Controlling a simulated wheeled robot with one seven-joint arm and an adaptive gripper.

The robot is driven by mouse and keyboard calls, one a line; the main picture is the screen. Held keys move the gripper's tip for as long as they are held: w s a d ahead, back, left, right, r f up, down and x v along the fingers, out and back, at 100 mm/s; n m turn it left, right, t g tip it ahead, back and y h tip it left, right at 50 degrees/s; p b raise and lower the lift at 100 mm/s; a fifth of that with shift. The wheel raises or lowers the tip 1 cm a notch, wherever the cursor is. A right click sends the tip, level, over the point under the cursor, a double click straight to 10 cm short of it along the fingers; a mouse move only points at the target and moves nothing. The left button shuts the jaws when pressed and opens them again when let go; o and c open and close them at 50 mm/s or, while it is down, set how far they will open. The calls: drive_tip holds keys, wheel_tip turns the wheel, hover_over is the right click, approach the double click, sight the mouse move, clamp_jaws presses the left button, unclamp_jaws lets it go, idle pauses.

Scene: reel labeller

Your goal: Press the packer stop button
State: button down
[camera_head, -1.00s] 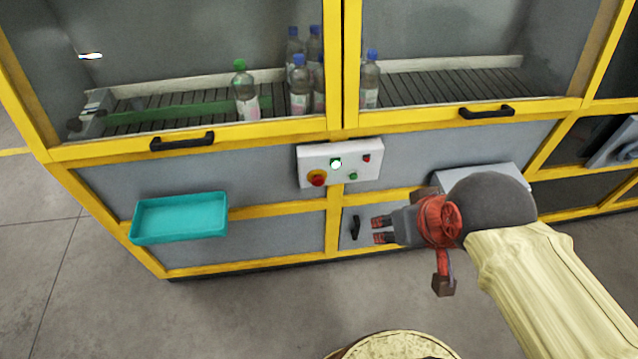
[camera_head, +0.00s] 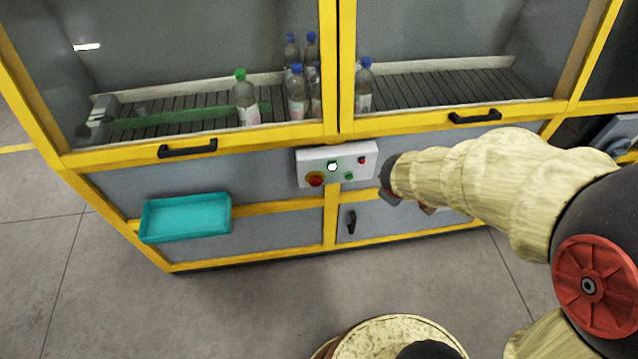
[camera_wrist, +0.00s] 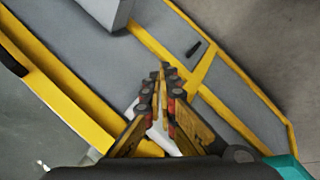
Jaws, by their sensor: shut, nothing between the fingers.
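A white control box (camera_head: 337,151) is mounted on the yellow-framed cabinet front. I cannot read any labels. In the head view my forearm covers most of my gripper, just right of the box. In the wrist view my gripper (camera_wrist: 165,70) is shut and empty. Part of the white box (camera_wrist: 158,132) shows between and behind its fingers, its buttons hidden there. Contact cannot be told.
A teal tray (camera_head: 147,222) juts from the cabinet at lower left. Black door handles (camera_head: 187,148) (camera_head: 475,116) sit above the box, and a small black handle (camera_head: 351,222) below it. A grey box (camera_wrist: 105,10) juts out in the wrist view. Bottles (camera_head: 246,100) stand behind the windows.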

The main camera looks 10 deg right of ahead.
sight(316, 181)
drive_tip(key=w+a+f+n+y, duration=0.2)
drive_tip(key=a+n+y, duration=0.1)
drive_tip(key=a, duration=0.4)
drive_tip(key=w+a+f+n+y, duration=0.1)
drive_tip(key=a+n+y, duration=0.3)
drive_tip(key=a, duration=0.4)
drive_tip(key=shift+w+a+f+n+t, duration=0.3)
drive_tip(key=shift+w+f+n+t, duration=0.1)
drive_tip(key=shift+w+n, duration=0.1)
drive_tip(key=w+a+f+b, duration=0.3)
drive_tip(key=w+f+b, duration=0.3)
drive_tip(key=w+f, duration=0.2)
drive_tip(key=shift+w+f, duration=0.2)
drive_tip(key=shift+w, duration=0.25)
drive_tip(key=shift+w, duration=0.1)
